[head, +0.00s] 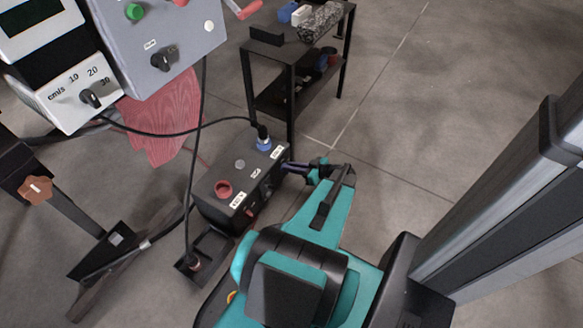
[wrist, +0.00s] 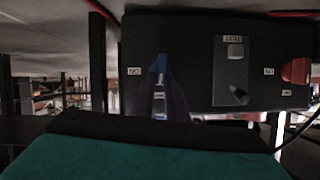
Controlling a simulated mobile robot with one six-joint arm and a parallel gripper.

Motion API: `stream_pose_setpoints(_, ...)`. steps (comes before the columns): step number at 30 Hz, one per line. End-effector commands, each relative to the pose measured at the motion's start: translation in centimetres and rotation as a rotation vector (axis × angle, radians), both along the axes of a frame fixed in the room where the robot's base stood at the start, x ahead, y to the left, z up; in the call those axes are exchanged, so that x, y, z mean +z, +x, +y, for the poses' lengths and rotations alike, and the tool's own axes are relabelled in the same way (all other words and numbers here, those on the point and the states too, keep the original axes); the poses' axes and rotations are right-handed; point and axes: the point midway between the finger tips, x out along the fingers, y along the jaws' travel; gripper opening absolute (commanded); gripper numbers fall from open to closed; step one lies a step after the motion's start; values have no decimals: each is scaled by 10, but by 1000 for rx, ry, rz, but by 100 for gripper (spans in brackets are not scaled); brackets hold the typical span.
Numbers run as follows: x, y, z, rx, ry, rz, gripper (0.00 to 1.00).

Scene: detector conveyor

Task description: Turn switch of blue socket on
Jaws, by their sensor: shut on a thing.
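The black socket box (head: 212,200) stands low in the middle of the head view. In the wrist view the box front (wrist: 195,60) fills the upper part. The blue switch (wrist: 160,65) is left of centre, with an ON label (wrist: 134,71) to its left. My gripper (head: 288,167) reaches the front at its right end. In the wrist view its dark fingers (wrist: 161,88) are closed on the blue switch and hide its lower part.
A red socket (head: 223,187) is on the box top; its red switch (wrist: 297,71) is at the front's right. A grey rocker panel (wrist: 231,70) lies between the switches. Control panels (head: 160,50) with cables hang at upper left. A black shelf (head: 268,52) stands behind.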

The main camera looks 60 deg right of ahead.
Motion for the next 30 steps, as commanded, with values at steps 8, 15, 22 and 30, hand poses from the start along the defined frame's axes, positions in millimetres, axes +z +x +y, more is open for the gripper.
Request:
stream_pose_setpoints(8,-2,0,-8,2,204,-2,0)
stream_pose_setpoints(15,-4,0,-13,2,426,-3,0)
stream_pose_setpoints(22,-7,0,-18,1,641,-5,0)
stream_pose_setpoints(30,-12,0,-22,-1,894,-7,0)
